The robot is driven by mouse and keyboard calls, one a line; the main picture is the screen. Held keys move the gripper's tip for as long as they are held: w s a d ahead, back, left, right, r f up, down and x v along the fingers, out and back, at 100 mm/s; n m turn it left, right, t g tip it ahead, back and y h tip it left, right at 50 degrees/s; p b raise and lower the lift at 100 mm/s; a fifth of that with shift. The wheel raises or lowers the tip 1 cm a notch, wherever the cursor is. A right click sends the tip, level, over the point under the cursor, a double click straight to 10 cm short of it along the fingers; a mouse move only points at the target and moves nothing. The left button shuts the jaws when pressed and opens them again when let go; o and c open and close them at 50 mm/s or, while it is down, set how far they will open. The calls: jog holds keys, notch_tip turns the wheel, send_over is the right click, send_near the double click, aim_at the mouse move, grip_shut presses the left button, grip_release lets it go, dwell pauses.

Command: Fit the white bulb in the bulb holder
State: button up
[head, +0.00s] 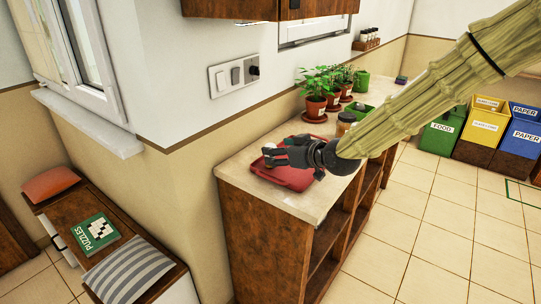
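My gripper (268,153) is dark grey and reaches in from the right, low over a red tray (297,178) on the counter. A small pale, rounded thing (268,147) shows at its fingertips; it may be the white bulb, but it is too small to be sure. I cannot tell whether the fingers are shut on it or only beside it. I cannot pick out a bulb holder for certain. A wall plate (219,80) above the counter carries switches and a round black fitting (253,71).
The pale countertop (245,158) tops a brown open shelf unit (262,245). Potted plants (316,105) and a small jar (346,122) stand behind the tray. A wall cabinet (250,10) hangs above. A low bench (70,225) holds cushions and a book. Floor at right is clear before the bins (485,130).

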jog(key=x, duration=0.4)
jog(key=shift+w+a+f, duration=0.25)
jog(key=c, duration=1.1)
